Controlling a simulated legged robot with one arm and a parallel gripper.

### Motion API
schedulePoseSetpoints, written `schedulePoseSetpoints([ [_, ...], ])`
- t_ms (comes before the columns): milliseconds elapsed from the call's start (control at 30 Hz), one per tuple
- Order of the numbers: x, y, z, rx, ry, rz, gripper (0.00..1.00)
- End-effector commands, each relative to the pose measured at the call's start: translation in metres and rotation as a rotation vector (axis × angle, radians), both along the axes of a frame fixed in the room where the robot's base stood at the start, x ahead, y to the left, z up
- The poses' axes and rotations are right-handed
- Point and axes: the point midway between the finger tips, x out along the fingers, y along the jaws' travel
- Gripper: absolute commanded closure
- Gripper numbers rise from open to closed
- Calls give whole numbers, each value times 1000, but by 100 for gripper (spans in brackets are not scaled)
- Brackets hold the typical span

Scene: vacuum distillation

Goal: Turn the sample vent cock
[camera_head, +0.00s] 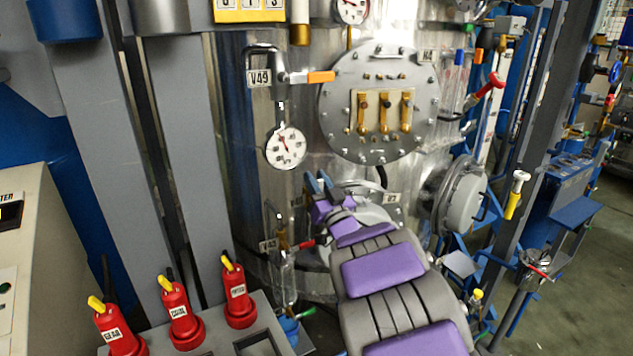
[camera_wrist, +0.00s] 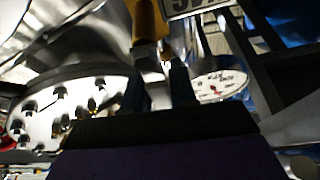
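No label that I can read names the sample vent cock. A valve tagged V49 with an orange lever (camera_head: 320,77) sits on the steel vessel, its lever pointing right. A second valve with a red handle (camera_head: 305,245) is lower, partly beside my arm. My gripper (camera_head: 318,184) is in front of the vessel, below the V49 lever and the dial gauge's level, with its two blue fingers apart and nothing seen between them. In the wrist view my gripper (camera_wrist: 160,88) points toward a yellow-orange part (camera_wrist: 149,20) with a metal end; contact cannot be told.
A dial gauge (camera_head: 286,147) hangs left of a large bolted flange (camera_head: 380,105) with brass fittings. A round side port (camera_head: 461,198) juts out right of my arm. Red yellow-topped handles (camera_head: 180,315) stand on a panel at lower left. Open floor (camera_head: 590,260) shows at right.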

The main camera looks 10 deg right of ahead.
Motion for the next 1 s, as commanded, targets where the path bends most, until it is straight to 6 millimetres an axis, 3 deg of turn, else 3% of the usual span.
schedulePoseSetpoints([
  [267, 0, 0, 0, 0, 0, 0, 100],
  [733, 1, 0, 0, 7, 3, 0, 100],
  [1000, 7, -5, 1, 99, 33, 1, 100],
])
